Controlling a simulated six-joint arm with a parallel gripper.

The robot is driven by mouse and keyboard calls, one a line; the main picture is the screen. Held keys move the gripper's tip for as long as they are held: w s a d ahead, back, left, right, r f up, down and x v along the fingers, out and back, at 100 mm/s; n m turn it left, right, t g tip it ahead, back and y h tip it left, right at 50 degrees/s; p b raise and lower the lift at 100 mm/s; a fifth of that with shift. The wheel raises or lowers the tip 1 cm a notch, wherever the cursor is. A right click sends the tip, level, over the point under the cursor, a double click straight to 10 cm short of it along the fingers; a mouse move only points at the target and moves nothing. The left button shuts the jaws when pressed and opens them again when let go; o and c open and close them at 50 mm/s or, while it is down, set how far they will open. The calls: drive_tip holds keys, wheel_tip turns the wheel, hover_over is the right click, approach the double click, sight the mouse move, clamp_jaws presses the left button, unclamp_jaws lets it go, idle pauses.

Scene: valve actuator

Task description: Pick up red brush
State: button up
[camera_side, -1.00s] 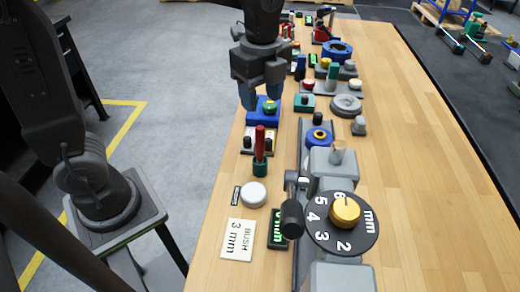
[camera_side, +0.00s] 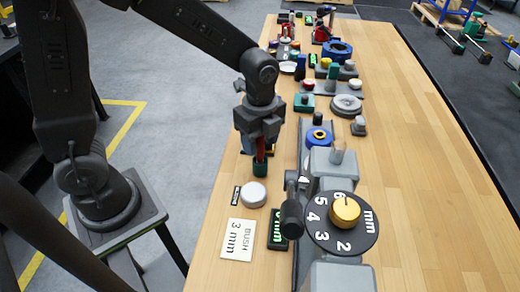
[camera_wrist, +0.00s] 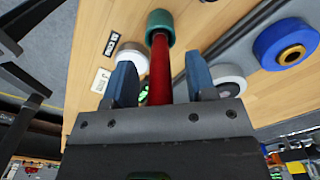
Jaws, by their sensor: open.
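The red brush is a red rod standing upright in a dark green holder (camera_side: 260,167). In the side view the red rod (camera_side: 260,148) shows just below my gripper (camera_side: 259,145), which is right above the holder. In the wrist view the red brush (camera_wrist: 161,70) runs between the two blue fingers of my gripper (camera_wrist: 161,80), with visible gaps on both sides. The fingers are open around it. The green holder also shows in the wrist view (camera_wrist: 160,24). The upper end of the rod is hidden by the gripper body.
A white round knob (camera_side: 253,194) and a "BUSH 3 mm" card (camera_side: 238,240) lie in front of the holder. The grey valve assembly with a numbered dial (camera_side: 341,227) stands to the right. The right side of the wooden table (camera_side: 430,180) is clear.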

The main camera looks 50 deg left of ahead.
clamp_jaws()
idle(0.4)
drive_tip(key=shift+r, duration=0.1)
drive_tip(key=shift+r, duration=0.5)
drive_tip(key=r, duration=0.3)
drive_tip(key=shift+a+r, duration=0.25)
drive_tip(key=shift+a, duration=0.15)
drive_tip(key=s+a+r, duration=0.2)
drive_tip(key=a+r, duration=0.4)
drive_tip(key=a, duration=0.4)
drive_tip(key=shift+s+a+r, duration=0.2)
drive_tip(key=shift+s+a, duration=0.05)
drive_tip(key=shift+s, duration=0.15)
